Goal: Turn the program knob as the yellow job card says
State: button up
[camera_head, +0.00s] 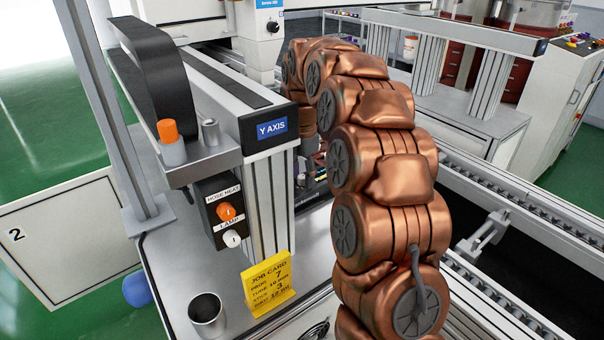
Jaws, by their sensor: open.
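The yellow job card (268,283) stands tilted on the grey bench top at the lower middle. Its top lines seem to read "JOB CARD" and "PROG 7"; the smaller lines are hard to read. A dark control box (222,212) under the Y AXIS beam carries an orange knob (227,211) labelled "HOSE HEAT" and a white knob (232,239) whose label seems to read "LAMP". I see no knob labelled as the program knob. My copper arm reaches up and away, then bends down behind the beam. My gripper is hidden there.
The Y AXIS beam (268,127) and its post stand left of my arm. A metal cup (206,314) stands beside the card. A conveyor (480,215) runs along the right.

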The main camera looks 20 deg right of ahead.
jog(key=shift+c, duration=0.4)
grip_shut()
jog(key=shift+m, duration=0.5)
jog(key=m+b, duration=0.1)
jog(key=m, duration=0.3)
jog(key=shift+m, duration=0.4)
jog(key=m, duration=0.5)
jog(key=shift+b, duration=0.35)
jog(key=shift+m, duration=0.3)
jog(key=shift+o, duration=0.4)
grip_release()
